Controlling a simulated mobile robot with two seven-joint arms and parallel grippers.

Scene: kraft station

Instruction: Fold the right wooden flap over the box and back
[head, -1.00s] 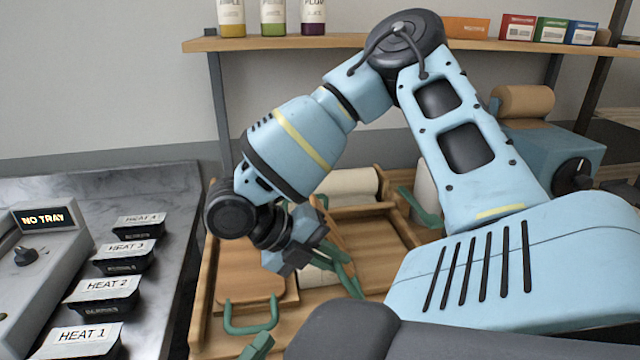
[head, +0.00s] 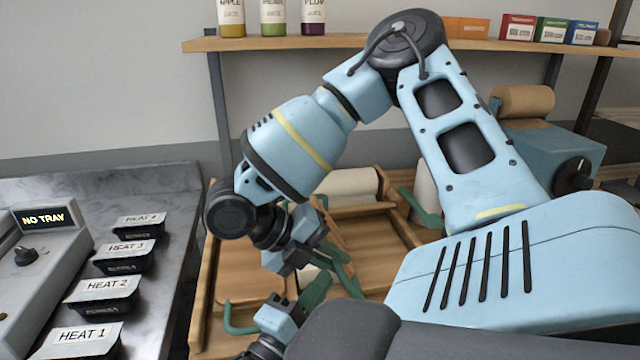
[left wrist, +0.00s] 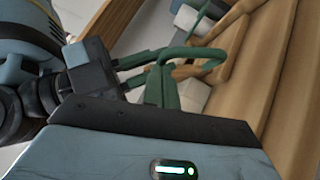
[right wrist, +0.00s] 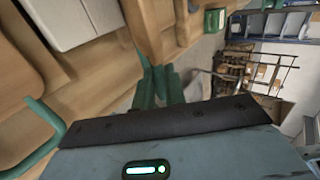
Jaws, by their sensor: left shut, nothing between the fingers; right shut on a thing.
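The open wooden box holds a pale block (right wrist: 65,20) between its flaps. The left wooden flap (head: 250,270) lies flat with a green handle (head: 235,325) at its front. The right wooden flap (head: 334,235) shows as a slanted panel, partly hidden by my right arm. My right gripper (head: 340,272) is shut on it; its green fingertips (right wrist: 160,85) meet the wood in the right wrist view, though the exact hold is unclear. My left gripper (head: 318,288) is shut and empty, low in front of the box, close below the right gripper. Its fingers also show in the left wrist view (left wrist: 162,85).
A marble counter (head: 175,220) with several black HEAT trays (head: 105,290) stands at the left. A white roll (head: 350,184) lies behind the box. A shelf (head: 350,42) with bottles runs above. A blue machine (head: 560,155) stands at the right.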

